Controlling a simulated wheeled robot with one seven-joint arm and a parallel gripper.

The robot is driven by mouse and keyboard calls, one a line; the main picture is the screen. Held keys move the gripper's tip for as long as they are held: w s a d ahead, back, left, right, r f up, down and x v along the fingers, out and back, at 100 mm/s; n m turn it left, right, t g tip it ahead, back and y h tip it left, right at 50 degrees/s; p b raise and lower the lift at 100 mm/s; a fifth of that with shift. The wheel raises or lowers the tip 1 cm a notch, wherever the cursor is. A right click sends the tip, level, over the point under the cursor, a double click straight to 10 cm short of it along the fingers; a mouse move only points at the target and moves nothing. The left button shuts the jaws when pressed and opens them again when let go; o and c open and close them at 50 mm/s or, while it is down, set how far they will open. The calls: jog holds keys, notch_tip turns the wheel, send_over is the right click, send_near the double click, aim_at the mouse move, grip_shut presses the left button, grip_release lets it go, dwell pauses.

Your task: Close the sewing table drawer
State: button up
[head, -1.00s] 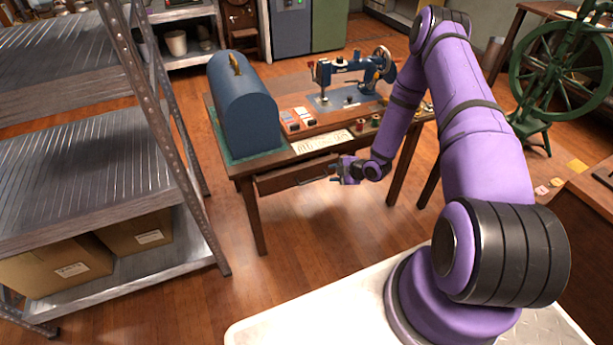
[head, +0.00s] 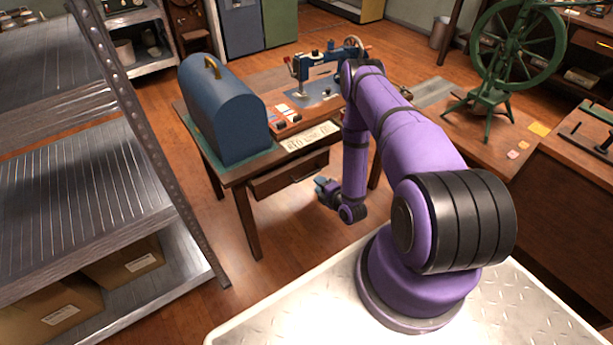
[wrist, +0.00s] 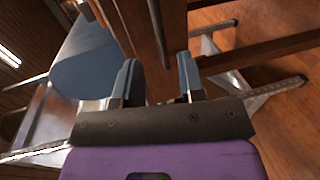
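The sewing table (head: 228,172) stands ahead in the head view. Its wooden drawer (head: 275,182) is under the front edge and looks pulled out a little; how far is hard to tell. My gripper (head: 322,187) is low in front of the drawer's right end, apart from it as far as I can see. In the wrist view my gripper (wrist: 157,80) has its two blue-grey fingers spread, with nothing held between them. Brown wood and a thin dark bar, apparently the drawer front and handle (wrist: 157,30), show beyond the fingers.
On the table are a blue domed case (head: 222,110), a blue sewing machine (head: 325,75) and small items. A metal shelf (head: 90,190) with cardboard boxes stands at left. A green spinning wheel (head: 515,50) stands at right. Floor in front of the table is clear.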

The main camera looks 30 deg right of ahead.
aim_at(308, 175)
jog(key=w, duration=0.2)
jog(key=w+f, duration=0.1)
jog(key=w, duration=0.4)
jog(key=shift+w+f, duration=0.25)
jog(key=shift+w, duration=0.05)
jog(key=shift+a, duration=0.1)
jog(key=shift+w, duration=0.1)
grip_shut()
